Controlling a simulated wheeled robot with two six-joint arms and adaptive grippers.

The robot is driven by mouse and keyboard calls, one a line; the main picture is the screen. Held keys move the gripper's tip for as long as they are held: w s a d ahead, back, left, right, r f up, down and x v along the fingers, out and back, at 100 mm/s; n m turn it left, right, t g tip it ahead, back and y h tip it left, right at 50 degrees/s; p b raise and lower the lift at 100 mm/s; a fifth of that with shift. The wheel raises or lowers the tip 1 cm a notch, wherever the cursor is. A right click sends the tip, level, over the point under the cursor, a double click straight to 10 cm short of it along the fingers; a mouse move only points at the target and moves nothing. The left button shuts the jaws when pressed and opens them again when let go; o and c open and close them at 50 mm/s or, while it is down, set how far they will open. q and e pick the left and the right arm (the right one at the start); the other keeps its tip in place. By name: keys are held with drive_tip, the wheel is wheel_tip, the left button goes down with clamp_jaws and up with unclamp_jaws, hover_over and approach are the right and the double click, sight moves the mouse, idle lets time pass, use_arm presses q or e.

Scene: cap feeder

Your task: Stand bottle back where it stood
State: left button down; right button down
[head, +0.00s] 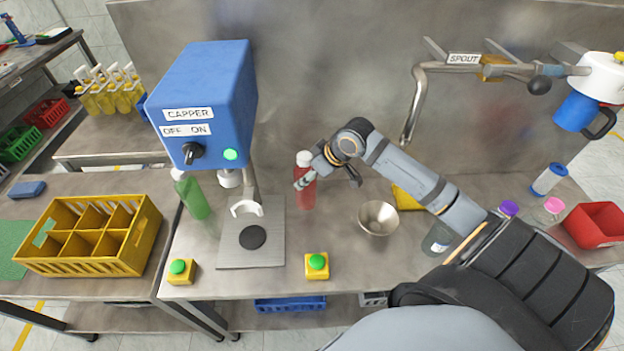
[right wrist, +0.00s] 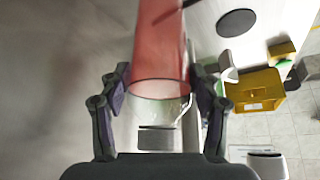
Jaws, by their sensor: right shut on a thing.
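A red bottle (head: 306,195) with a white cap is upright at the back of the steel table, right of the blue capper (head: 205,95). My right gripper (head: 310,176) is shut on it, with a finger across its upper body. In the right wrist view the red bottle (right wrist: 160,50) sits between the two fingers of my right gripper (right wrist: 162,88). Whether its base touches the table I cannot tell. My left gripper is not in view.
A green bottle (head: 193,197) stands left of the capper plate (head: 264,257). A metal bowl (head: 378,219) and a green-topped yellow button (head: 317,267) are nearby. A yellow crate (head: 120,262) is at left. The spout pipe (head: 412,105) hangs above right.

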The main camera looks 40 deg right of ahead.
drive_tip(key=f, duration=0.1)
drive_tip(key=d+f, duration=0.1)
drive_tip(key=f, duration=0.1)
drive_tip(key=w+f+p, duration=0.1)
drive_tip(key=f, duration=0.1)
drive_tip(key=shift+d+f, duration=0.1)
drive_tip(key=shift+d, duration=0.15)
drive_tip(key=shift+f, duration=0.1)
drive_tip(key=shift+c, duration=1.6)
unclamp_jaws()
drive_tip(key=shift+s, duration=0.1)
